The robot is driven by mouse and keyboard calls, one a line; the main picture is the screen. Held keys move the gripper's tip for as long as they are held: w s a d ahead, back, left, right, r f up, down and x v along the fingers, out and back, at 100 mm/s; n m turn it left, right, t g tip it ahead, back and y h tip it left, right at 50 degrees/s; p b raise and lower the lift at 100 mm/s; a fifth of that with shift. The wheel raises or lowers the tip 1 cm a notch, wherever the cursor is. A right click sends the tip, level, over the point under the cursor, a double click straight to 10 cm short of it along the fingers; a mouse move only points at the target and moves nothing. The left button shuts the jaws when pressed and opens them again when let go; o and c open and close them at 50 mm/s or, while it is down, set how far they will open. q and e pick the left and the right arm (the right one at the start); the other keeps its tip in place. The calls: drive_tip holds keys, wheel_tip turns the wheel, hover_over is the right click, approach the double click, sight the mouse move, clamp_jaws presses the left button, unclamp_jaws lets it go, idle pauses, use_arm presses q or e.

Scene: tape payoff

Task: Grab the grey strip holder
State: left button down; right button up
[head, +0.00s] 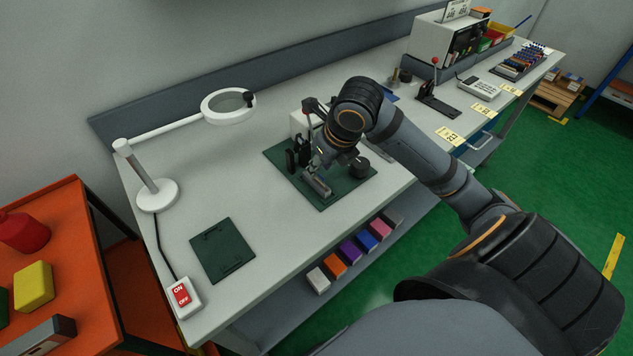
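A small grey block-like piece (319,187), which looks like the grey strip holder, lies on the dark green mat (325,204) on the workbench. My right gripper (317,168) points down over the mat, right at the far end of this piece. The gripper is small and partly hidden by its own wrist, so I cannot tell whether its fingers touch the piece or how far apart they are. My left gripper is not in view.
Black upright parts (297,157) stand close left of my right gripper, with a dark round part (359,167) to its right. The bench between the mats is clear.

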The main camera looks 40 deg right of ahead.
sight(316, 179)
drive_tip(key=x, duration=0.4)
drive_tip(key=shift+a, duration=0.1)
drive_tip(key=shift+r, duration=0.1)
clamp_jaws()
